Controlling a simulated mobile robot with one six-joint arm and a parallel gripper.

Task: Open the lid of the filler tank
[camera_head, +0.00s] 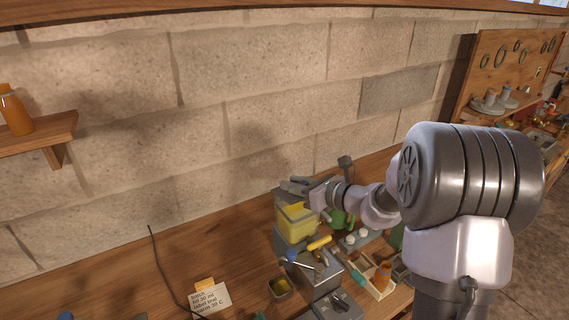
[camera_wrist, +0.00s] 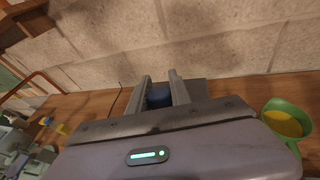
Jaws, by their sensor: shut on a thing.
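The filler tank (camera_head: 297,222) is a grey box on the bench in the head view, and yellow shows at its upper part. My gripper (camera_head: 292,187) is just above it at the tank's top. In the wrist view, my gripper (camera_wrist: 160,92) has its fingers on either side of a dark blue piece (camera_wrist: 158,97), which looks like a lid knob, and is shut on it. A grey flat part, perhaps the lid (camera_wrist: 196,93), shows behind the fingers. The lid's exact angle is hard to tell, as my gripper covers much of it.
A green jug (camera_wrist: 287,122) with yellow contents stands right of the gripper in the wrist view. The stone wall is close behind.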

